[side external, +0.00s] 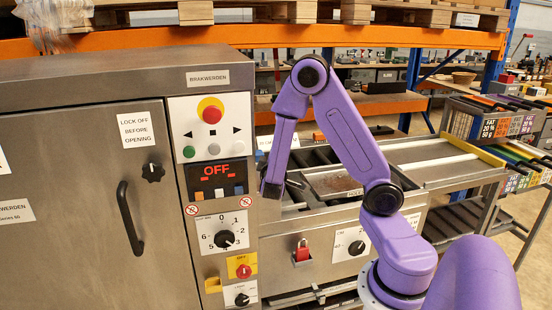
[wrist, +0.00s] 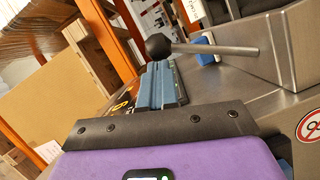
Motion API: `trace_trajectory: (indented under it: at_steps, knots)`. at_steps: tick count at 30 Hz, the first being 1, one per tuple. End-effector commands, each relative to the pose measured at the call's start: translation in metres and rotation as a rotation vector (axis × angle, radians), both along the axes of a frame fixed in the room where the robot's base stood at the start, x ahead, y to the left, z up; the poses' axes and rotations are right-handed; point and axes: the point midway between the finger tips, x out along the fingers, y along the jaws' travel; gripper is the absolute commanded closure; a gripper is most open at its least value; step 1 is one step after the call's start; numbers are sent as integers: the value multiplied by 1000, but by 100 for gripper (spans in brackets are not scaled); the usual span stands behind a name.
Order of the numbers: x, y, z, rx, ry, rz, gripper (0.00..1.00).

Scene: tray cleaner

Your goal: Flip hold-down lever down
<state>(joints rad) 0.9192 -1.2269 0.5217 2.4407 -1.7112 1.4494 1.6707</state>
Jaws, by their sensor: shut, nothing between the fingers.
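The hold-down lever, a metal rod with a black ball knob (wrist: 159,47), shows in the wrist view, just beyond my fingertips. Its rod runs right from the knob toward a steel housing. My gripper (wrist: 163,72) is shut and empty, its blue-grey fingers pointing toward the knob. I cannot tell whether they touch it. In the side view my gripper (side external: 272,190) points down beside the control panel, at the left end of the tray channel. The lever is hard to make out there, partly hidden by my arm.
The steel cabinet with its control panel (side external: 212,130) stands close left of my gripper; its display reads OFF. A blue block (wrist: 205,48) sits behind the lever's rod.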

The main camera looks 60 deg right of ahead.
Motion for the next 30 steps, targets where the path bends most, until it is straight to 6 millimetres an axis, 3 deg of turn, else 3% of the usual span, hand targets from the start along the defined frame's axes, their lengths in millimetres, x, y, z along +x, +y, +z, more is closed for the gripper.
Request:
trace_trajectory:
  at_steps: [17,30]
  knots:
    - [-6,-6,-2,-1,2,1,100]
    - [-32,-32,-19,-3,2,-5,100]
